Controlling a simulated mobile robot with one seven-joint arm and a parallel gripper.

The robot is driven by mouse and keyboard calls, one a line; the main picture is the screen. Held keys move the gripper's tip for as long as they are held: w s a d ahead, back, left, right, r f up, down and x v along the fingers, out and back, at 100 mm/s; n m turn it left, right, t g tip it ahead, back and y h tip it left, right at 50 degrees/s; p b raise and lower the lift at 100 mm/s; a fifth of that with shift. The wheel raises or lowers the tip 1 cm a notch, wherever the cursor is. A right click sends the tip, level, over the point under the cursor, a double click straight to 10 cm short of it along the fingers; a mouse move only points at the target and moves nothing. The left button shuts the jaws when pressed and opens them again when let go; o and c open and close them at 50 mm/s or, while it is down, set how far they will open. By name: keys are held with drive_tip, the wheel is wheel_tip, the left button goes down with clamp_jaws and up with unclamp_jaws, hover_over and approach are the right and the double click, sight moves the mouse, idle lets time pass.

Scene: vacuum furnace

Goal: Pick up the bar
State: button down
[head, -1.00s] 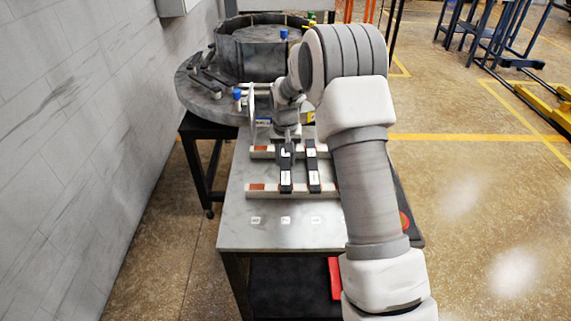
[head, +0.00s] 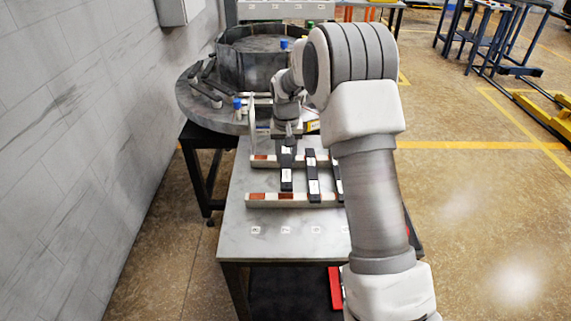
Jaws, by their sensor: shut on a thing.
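My gripper (head: 287,146) is above the table and shut on the leftmost bar. This bar (head: 286,173) is dark with white labels and is held level. Its near end sits above the front rail, and a red patch of the rail shows just below it, so it appears raised. A second dark bar (head: 312,172) lies across both rails to its right. A third bar (head: 338,180) is mostly hidden behind my arm. My fingertips are small and partly hidden by the wrist.
The rails, front (head: 258,201) and rear (head: 262,159), stand on the grey table (head: 240,235). Small white labels lie along the table front. A round grey platform (head: 190,92) with a dark ring (head: 235,55) stands behind. A grey wall is at left.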

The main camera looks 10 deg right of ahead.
drive_tip(key=s+d+r, duration=0.1)
drive_tip(key=d+r, duration=0.5)
drive_tip(key=d, duration=0.5)
drive_tip(key=shift+s+d+r+p, duration=0.15)
drive_tip(key=shift+d+r+p, duration=0.1)
drive_tip(key=shift+p, duration=0.15)
drive_tip(key=shift+r, duration=0.1)
